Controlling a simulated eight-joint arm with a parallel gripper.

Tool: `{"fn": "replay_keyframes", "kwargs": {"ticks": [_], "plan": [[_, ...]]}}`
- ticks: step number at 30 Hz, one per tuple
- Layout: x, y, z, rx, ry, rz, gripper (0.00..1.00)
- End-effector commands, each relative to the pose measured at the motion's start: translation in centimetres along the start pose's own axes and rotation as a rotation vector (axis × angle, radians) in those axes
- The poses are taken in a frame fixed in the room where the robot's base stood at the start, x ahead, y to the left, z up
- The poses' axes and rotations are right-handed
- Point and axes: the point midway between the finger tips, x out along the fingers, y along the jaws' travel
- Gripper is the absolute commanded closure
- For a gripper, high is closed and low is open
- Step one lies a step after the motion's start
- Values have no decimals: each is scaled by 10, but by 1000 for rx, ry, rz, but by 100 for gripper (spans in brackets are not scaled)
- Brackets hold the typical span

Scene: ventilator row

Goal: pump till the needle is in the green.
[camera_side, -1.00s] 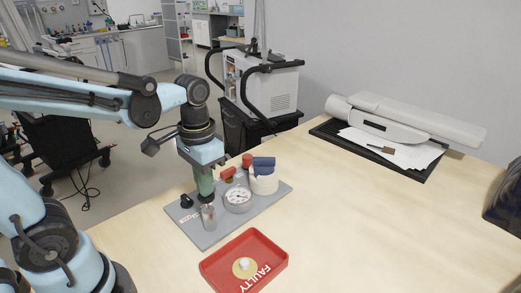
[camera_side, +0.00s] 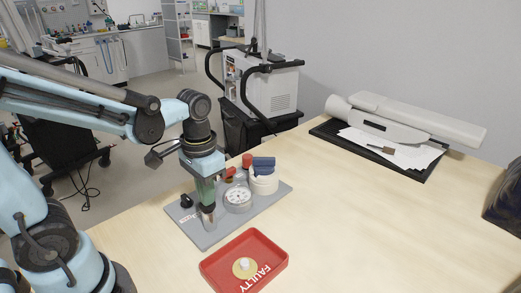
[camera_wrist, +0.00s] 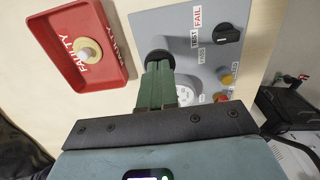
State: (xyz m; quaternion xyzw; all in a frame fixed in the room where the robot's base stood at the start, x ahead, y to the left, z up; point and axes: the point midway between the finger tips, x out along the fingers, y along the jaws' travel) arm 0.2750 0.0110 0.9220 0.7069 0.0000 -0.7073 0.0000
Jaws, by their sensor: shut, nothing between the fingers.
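My gripper (camera_side: 207,203) has green fingers that are shut and empty. It points down over a small upright cylinder (camera_side: 209,217) at the front of the grey board (camera_side: 205,240). In the wrist view the fingertips (camera_wrist: 155,65) are at a round black top (camera_wrist: 157,55); I cannot tell whether they touch it. The round dial gauge (camera_side: 238,197) sits just right of the fingers in the side view. Its needle and green zone are too small to read. In the wrist view the fingers hide part of the gauge (camera_wrist: 187,92).
A red tray (camera_side: 279,262) marked FAULTY holds a pale disc with a white knob (camera_side: 243,264). The board also bears a black knob (camera_side: 186,201), a red knob (camera_side: 247,160) and a white drum with a blue wrap (camera_side: 263,163).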

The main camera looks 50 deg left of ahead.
Motion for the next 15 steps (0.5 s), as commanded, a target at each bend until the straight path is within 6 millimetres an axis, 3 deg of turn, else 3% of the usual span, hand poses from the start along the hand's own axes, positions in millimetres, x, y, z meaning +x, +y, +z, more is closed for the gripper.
{"fn": "replay_keyframes", "kwargs": {"ticks": [15], "plan": [[-26, 0, 0, 0, 1, 0, 100]]}}
